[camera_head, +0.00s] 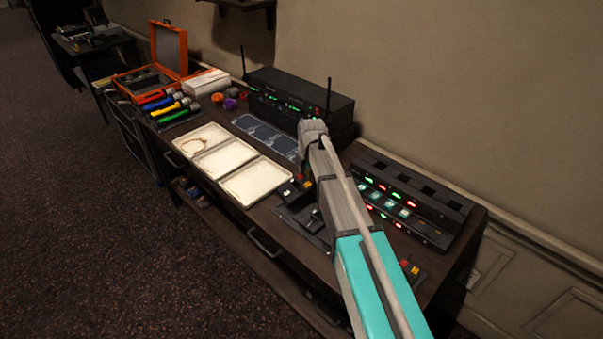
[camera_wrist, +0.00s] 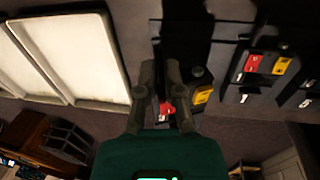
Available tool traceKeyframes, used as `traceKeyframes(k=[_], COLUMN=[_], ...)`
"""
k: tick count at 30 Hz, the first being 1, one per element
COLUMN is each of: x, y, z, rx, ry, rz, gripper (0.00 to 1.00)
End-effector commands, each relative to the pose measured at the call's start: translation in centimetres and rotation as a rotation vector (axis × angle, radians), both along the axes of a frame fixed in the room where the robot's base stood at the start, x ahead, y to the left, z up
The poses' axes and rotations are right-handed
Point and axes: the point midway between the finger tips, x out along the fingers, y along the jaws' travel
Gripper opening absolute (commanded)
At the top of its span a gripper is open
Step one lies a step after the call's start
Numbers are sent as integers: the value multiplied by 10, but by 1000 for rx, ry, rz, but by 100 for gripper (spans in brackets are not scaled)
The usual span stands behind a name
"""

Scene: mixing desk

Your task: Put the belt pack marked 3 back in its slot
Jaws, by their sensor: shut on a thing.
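My gripper (camera_wrist: 166,66) is shut on a dark belt pack (camera_wrist: 188,88) with red and yellow parts. Its body is partly hidden behind the fingers, and its number cannot be read. In the head view my arm hides the fingers. A pack with red and yellow parts (camera_head: 297,188) shows left of my arm there, beside the trays; it looks like the held one. Other belt packs (camera_wrist: 262,66) stand to the right in the wrist view, with white numbers. A dark rack (camera_head: 440,203) with several slots and lit green and red lights stands against the wall, right of my arm.
White trays (camera_head: 258,193) lie left of my arm. A black receiver (camera_head: 300,92) with antennas stands behind them. An orange case (camera_head: 168,46) and coloured microphones (camera_head: 163,103) are farther left. More red and yellow pack tops (camera_head: 411,268) show right of my arm.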

Motion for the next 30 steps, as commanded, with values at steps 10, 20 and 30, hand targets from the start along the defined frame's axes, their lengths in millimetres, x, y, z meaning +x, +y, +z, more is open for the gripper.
traceKeyframes(k=[10, 20, 30], x=[0, 0, 0], y=[0, 0, 0], z=[-19, -43, -61], rx=[0, 0, 0], ry=[0, 0, 0], rz=[0, 0, 0], gripper=[0, 0, 0])
